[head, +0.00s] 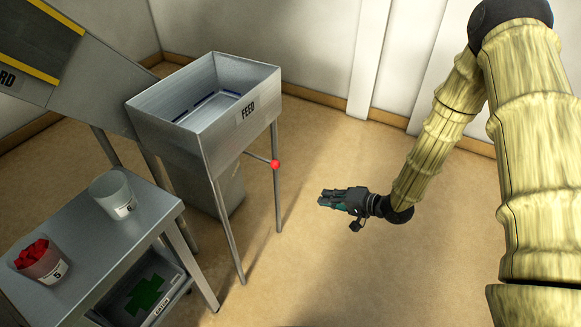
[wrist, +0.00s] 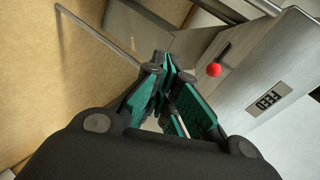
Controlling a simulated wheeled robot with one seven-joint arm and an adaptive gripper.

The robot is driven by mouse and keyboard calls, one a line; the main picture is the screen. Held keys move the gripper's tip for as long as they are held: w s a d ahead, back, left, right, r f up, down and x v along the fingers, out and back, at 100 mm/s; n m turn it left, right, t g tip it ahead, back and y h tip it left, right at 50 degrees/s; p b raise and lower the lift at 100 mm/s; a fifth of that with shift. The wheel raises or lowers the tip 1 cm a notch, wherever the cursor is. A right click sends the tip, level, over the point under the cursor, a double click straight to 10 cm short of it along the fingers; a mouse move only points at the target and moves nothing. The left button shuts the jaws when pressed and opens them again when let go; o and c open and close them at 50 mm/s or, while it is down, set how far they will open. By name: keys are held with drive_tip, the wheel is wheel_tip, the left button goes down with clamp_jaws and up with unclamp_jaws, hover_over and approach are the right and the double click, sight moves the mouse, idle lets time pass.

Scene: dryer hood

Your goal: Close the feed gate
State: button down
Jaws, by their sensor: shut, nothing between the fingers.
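The metal feed hopper (head: 190,135) stands on thin legs and carries a FEED label; its front also shows in the wrist view (wrist: 250,65). A thin lever with a red ball knob (head: 275,164) sticks out from below the hopper, towards the right. The knob also shows in the wrist view (wrist: 214,69), just right of my fingertips. My gripper (head: 322,199) is shut and empty, in the air to the right of the knob and apart from it. The gate plate itself is not clearly visible, so I cannot tell its position.
A metal cart (head: 150,216) at the lower left bears a clear cup (head: 112,192) and a cup of red pieces (head: 42,260). A lower tray (head: 172,281) holds a green piece. A sloped chute (head: 85,75) stands behind. Floor right of the hopper is clear.

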drive_tip(key=w+d+r+g+y+b, duration=0.15)
drive_tip(key=w+r+y, duration=0.3)
drive_tip(key=r, duration=0.45)
drive_tip(key=x, duration=1.4)
drive_tip(key=shift+w+f+n+g, duration=0.15)
drive_tip(key=shift+f+n+g, duration=0.2)
drive_tip(key=shift+n, duration=0.05)
